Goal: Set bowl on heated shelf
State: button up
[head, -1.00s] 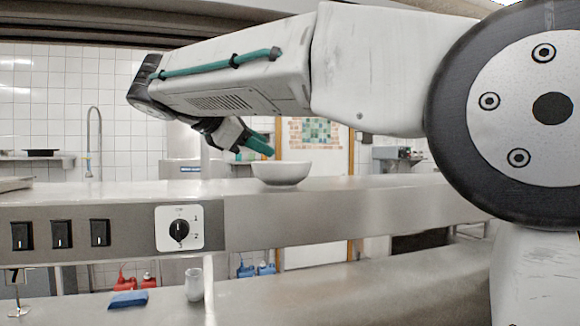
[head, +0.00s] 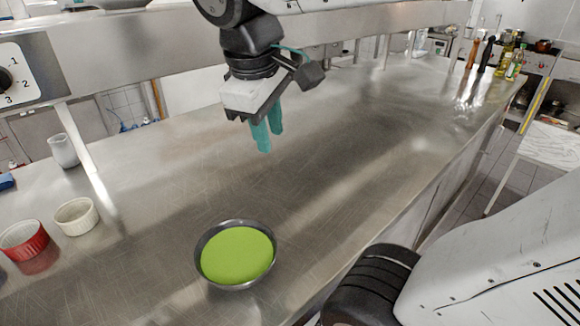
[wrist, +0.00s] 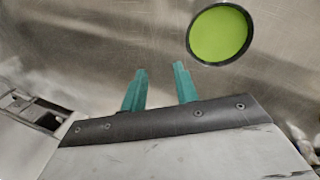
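A round steel-grey bowl with a flat green filling or inside (head: 203,272) stands upright on the lower counter. In the wrist view the bowl (wrist: 191,45) lies ahead and to the right of my fingers. My gripper (head: 270,140) points down above the counter, behind the bowl and a little right of it, apart from it. Its teal fingers (wrist: 160,72) are spread with nothing between them. The shelf with the dial (head: 150,55) runs above the back of the counter; its top is mostly out of the head view.
Bottles (head: 513,66) stand far right. The counter's middle is clear.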

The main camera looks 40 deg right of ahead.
jog(key=s+a+f+m+y, duration=0.2)
jog(key=s+f+m, duration=0.2)
jog(key=s+f, duration=0.3)
jog(key=shift+f+m+y, duration=0.3)
jog(key=shift+f+y, duration=0.1)
jog(key=shift+f, duration=0.2)
dwell(1.6)
